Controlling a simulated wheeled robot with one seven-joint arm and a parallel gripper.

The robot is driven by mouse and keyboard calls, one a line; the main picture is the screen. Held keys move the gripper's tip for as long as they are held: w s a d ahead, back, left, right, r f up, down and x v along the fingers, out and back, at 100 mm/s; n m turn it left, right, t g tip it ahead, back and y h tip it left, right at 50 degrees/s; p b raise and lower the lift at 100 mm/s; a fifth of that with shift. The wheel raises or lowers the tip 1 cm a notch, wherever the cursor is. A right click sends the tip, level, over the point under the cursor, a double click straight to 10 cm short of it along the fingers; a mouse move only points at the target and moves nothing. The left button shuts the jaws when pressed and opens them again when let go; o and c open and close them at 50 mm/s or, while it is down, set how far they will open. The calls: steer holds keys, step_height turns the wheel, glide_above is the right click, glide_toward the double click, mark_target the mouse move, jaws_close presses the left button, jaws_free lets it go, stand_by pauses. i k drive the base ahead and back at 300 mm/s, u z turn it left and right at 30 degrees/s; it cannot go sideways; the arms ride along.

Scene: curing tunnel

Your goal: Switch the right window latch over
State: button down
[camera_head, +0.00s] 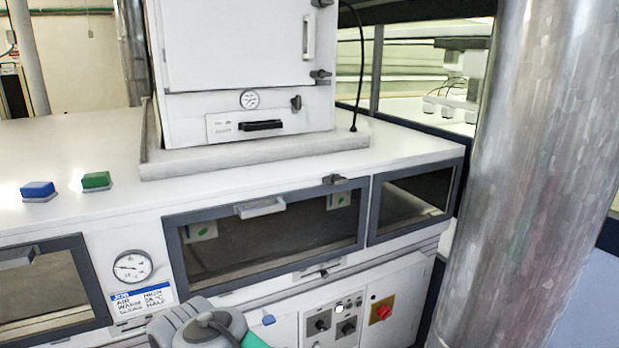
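The wide middle window (270,240) in the white tunnel's front has a grey frame and a pale handle (260,207) at its top edge. A dark latch (335,179) sits above its upper right part, on the edge of the white top. A second small dark latch (322,272) sits on a light plate below the same window. I cannot tell for sure which one the task means, nor read either one's setting. A grey and green part of my arm shows at the bottom, in front of the lower panel. My gripper is not in view.
A white cabinet (235,45) stands on the white top. A smaller window (412,203) is at the right. A gauge (132,266), a panel with knobs (332,322) and a red knob (383,312) are on the front. A large metal cylinder (530,180) blocks the right side.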

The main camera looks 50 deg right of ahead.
mark_target(335, 179)
steer(key=z, duration=0.55)
steer(key=i, duration=0.4)
steer(key=u, duration=0.2)
